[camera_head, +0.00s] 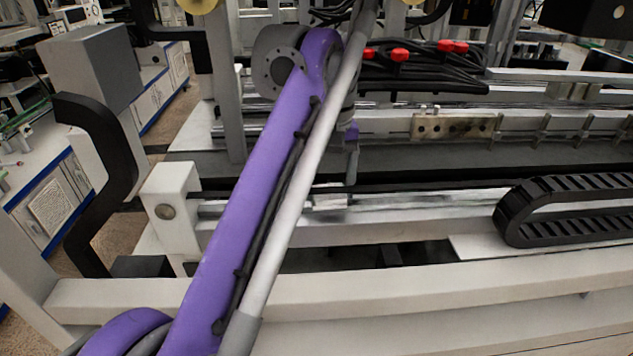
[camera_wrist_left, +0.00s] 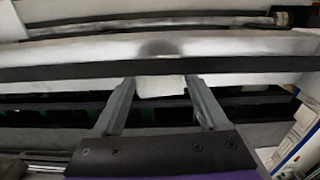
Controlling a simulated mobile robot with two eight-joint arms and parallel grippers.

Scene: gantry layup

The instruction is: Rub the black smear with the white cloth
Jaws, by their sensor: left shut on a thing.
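The white cloth (camera_wrist_left: 161,87) is a small pale block-like pad between the fingertips of my left gripper (camera_wrist_left: 160,90) in the left wrist view. The gripper is shut on it. Beyond the cloth, the black smear (camera_wrist_left: 158,47) is a soft dark patch on a pale horizontal rail (camera_wrist_left: 230,43). A dark strip lies between cloth and smear in the picture; I cannot tell whether the cloth touches anything. In the head view my left arm's purple link crosses the middle and hides part of the machine; cloth and smear cannot be made out there. My right gripper is out of view.
In the head view a black cable chain (camera_head: 565,212) stands at the right. A white bracket (camera_head: 172,205) stands left of my arm. A long pale front beam (camera_head: 450,285) runs across below. Black cables with red connectors (camera_head: 399,55) lie at the back.

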